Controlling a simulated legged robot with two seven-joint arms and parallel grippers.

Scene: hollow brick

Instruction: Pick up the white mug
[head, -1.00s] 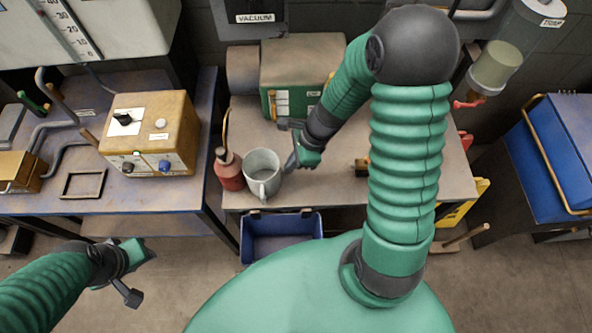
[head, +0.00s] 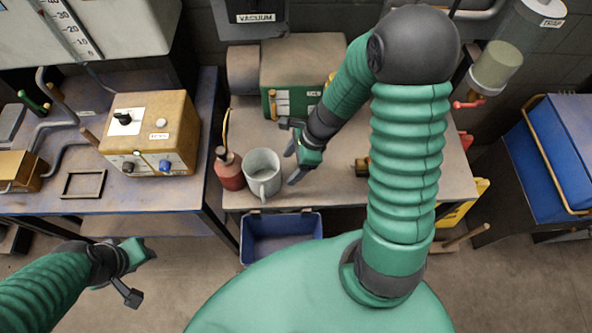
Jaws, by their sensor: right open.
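The white mug (head: 262,170) stands upright on the workbench, in the middle of the head view, with its handle toward the front edge. My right gripper (head: 288,155) is open and empty, just to the right of the mug and apart from it. One finger points down toward the bench beside the mug. My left gripper (head: 140,276) hangs over the floor at the lower left, far from the mug, with its fingers spread and nothing between them.
A red oil can (head: 229,170) stands close against the mug's left side. A green machine (head: 299,75) is behind. A blue bin (head: 281,238) sits below the bench's front edge. A yellow control box (head: 151,134) is on the left table.

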